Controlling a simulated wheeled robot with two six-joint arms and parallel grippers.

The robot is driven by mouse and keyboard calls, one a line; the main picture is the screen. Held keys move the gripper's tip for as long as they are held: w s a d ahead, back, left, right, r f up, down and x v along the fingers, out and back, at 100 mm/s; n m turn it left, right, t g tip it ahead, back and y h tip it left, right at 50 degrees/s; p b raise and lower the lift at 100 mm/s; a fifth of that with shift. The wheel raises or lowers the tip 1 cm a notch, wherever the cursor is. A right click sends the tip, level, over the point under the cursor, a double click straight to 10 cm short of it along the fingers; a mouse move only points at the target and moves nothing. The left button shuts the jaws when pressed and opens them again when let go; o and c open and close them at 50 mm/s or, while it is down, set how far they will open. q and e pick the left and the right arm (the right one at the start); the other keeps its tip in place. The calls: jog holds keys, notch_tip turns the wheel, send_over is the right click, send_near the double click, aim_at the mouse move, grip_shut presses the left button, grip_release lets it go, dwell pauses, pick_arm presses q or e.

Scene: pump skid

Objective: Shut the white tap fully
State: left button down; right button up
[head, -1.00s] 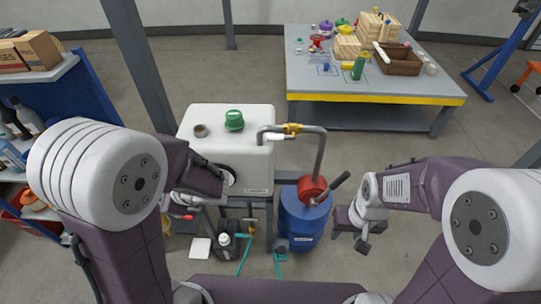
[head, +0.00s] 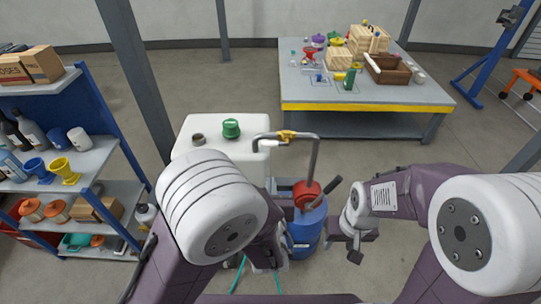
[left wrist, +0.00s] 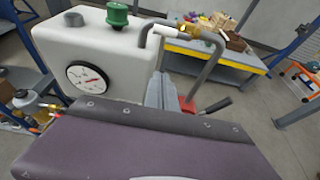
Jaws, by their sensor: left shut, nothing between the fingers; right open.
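In the left wrist view the white lever (left wrist: 168,30) lies along the pipe, left of the brass body (left wrist: 187,34). My right gripper (head: 344,242) is open and empty, right of the blue drum.
The white tank (head: 190,150) carries a green cap (head: 231,128) and, in the left wrist view, a round gauge (left wrist: 88,79). A blue drum (head: 308,228) with a red top fitting (head: 305,194) stands below the pipe. A shelf (head: 70,165) stands left. A table (head: 360,97) stands behind.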

aim_at(274, 143)
pick_arm(q)
jog(key=w+p, duration=0.3)
jog(key=w, duration=0.8)
jog(key=shift+w, duration=0.25)
